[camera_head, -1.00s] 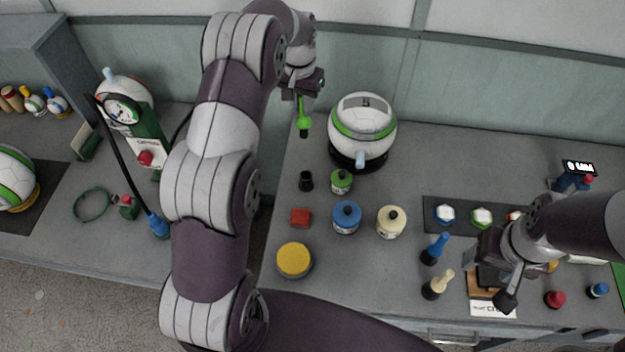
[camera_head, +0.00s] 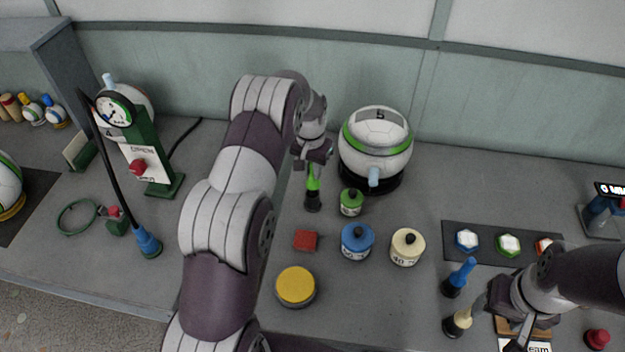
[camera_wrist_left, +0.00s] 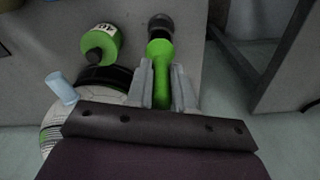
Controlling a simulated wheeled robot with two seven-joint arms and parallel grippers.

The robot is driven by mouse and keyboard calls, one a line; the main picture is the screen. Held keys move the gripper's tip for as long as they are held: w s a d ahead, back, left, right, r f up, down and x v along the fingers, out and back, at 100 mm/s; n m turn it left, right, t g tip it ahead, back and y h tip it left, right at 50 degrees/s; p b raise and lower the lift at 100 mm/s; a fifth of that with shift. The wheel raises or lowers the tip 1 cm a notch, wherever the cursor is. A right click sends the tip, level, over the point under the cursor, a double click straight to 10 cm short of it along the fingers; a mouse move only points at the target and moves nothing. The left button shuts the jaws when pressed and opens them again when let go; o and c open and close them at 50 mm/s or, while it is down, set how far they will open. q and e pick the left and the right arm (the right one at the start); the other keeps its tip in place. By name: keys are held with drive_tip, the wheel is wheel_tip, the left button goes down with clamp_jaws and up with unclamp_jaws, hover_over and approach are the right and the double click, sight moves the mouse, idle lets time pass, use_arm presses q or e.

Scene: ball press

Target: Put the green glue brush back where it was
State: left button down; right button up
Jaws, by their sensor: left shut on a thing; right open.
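The green glue brush (camera_head: 313,181) is upright in my left gripper (camera_head: 313,165), which is shut on its handle. Its lower end meets the small black holder (camera_head: 312,201), and its bristles are hidden. The left wrist view shows the green brush (camera_wrist_left: 160,75) between the two fingers, with the black holder (camera_wrist_left: 161,22) at its far end. I cannot tell how deep the brush sits in it. My right gripper (camera_head: 508,322) is open at the lower right, beside the cream brush (camera_head: 459,321).
A green bottle (camera_head: 351,202) stands close right of the holder, with a white-green ball on a black stand (camera_head: 376,145) behind it. A red block (camera_head: 305,240), a blue jar (camera_head: 357,242), a cream jar (camera_head: 407,247) and a yellow-topped tin (camera_head: 296,286) stand in front.

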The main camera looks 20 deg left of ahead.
sight(312, 179)
use_arm(q)
wheel_tip(312, 179, down, 3)
drive_tip(key=shift+r+p, duration=0.1)
drive_tip(key=shift+p, duration=0.25)
drive_tip(key=shift+f, duration=0.35)
drive_tip(key=c, duration=1)
unclamp_jaws()
wheel_tip(312, 179, up, 12)
drive_tip(key=s+b, duration=0.1)
drive_tip(key=b, duration=0.1)
drive_tip(key=s+d, duration=0.4)
drive_tip(key=s, duration=0.8)
drive_tip(key=s+d, duration=0.4)
drive_tip(key=s, duration=0.9)
drive_tip(key=shift+d+r+t, duration=0.3)
drive_tip(key=shift+r, duration=0.15)
